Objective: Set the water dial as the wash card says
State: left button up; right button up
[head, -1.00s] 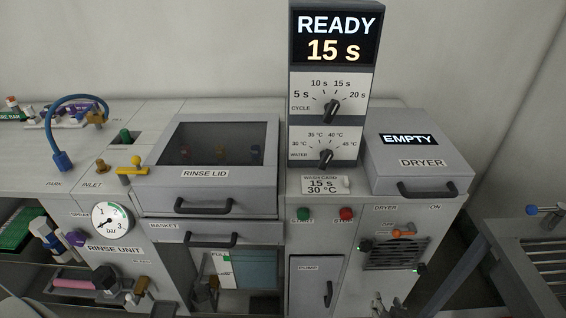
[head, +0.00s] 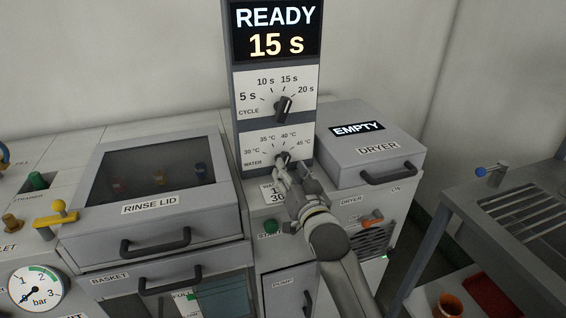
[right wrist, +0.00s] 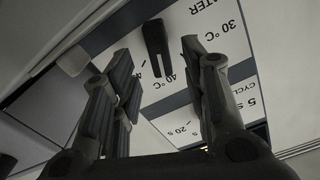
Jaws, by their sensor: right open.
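The water dial (head: 283,157) is a dark knob on the tall panel, below the cycle dial. Its pointer leans up toward the 40 °C side, partly covered by my gripper. My right gripper (head: 284,168) is open in front of it. In the right wrist view, the dial's dark bar (right wrist: 155,42) shows in the gap between the open fingers of my right gripper (right wrist: 157,56); I cannot tell whether they touch it. My left gripper is out of view.
The cycle dial (head: 284,108) sits just above, under the display (head: 276,31) reading READY 15 s. The dryer (head: 370,150) stands close on the right, the rinse lid (head: 150,195) on the left. The green start button (head: 269,227) is below, beside my arm.

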jog(key=shift+x, duration=2.5)
grip_shut()
